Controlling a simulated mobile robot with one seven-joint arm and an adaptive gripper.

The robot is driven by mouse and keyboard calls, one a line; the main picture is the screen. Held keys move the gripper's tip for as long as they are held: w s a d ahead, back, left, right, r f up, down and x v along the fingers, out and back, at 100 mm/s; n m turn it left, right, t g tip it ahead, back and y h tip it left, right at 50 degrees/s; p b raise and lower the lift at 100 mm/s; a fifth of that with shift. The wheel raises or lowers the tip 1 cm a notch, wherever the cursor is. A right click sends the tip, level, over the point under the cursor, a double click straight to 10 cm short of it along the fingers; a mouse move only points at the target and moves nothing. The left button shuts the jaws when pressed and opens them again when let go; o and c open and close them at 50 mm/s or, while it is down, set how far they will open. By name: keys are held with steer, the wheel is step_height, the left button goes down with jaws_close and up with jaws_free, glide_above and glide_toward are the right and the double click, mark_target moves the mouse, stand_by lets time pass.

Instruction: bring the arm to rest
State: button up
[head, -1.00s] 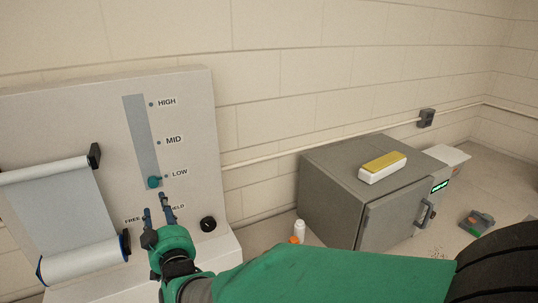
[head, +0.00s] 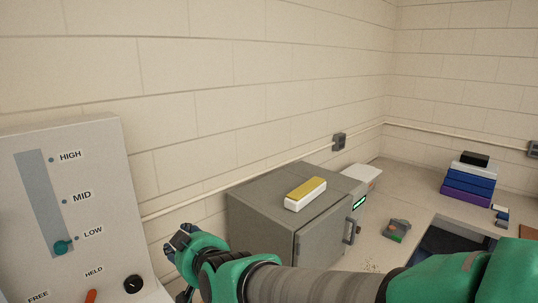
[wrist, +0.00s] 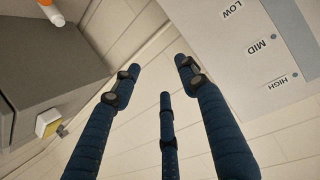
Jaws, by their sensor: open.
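My gripper (head: 176,262) is in the lower left of the head view, just right of the white control panel (head: 100,170) and left of the grey cabinet (head: 255,215). Its blue fingers are spread and empty in the wrist view (wrist: 158,75), apart from the panel. The panel's teal slider knob (head: 62,247) sits at LOW. A red lever tip (head: 91,296) shows below HELD at the bottom edge. The green and grey arm stretches along the bottom of the head view to the right.
A yellow-topped white block (head: 306,194) lies on the cabinet. In the wrist view the cabinet (wrist: 50,70) is at left, with a white bottle (wrist: 53,14) beside it. Open wall lies above.

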steer(key=s+d+m+g+h, duration=0.1)
steer(key=s+d+m+h, duration=0.15)
steer(key=d, duration=1.05)
steer(key=s+d+m+g+h, duration=0.15)
steer(key=s+d, duration=0.25)
steer(key=d, duration=0.9)
steer(key=s+d+f+m+g+h, duration=0.1)
steer(key=s+d+f+m+h, duration=0.1)
steer(key=s+d, duration=0.6)
steer(key=s+d+f+m+g+h, duration=0.1)
steer(key=s+d+h, duration=0.1)
steer(key=s+d, duration=0.6)
steer(key=shift+s+d+f+m+g, duration=0.3)
steer(key=shift+s+f+m+g, duration=0.1)
steer(key=shift+s, duration=0.25)
steer(key=shift+c, duration=0.3)
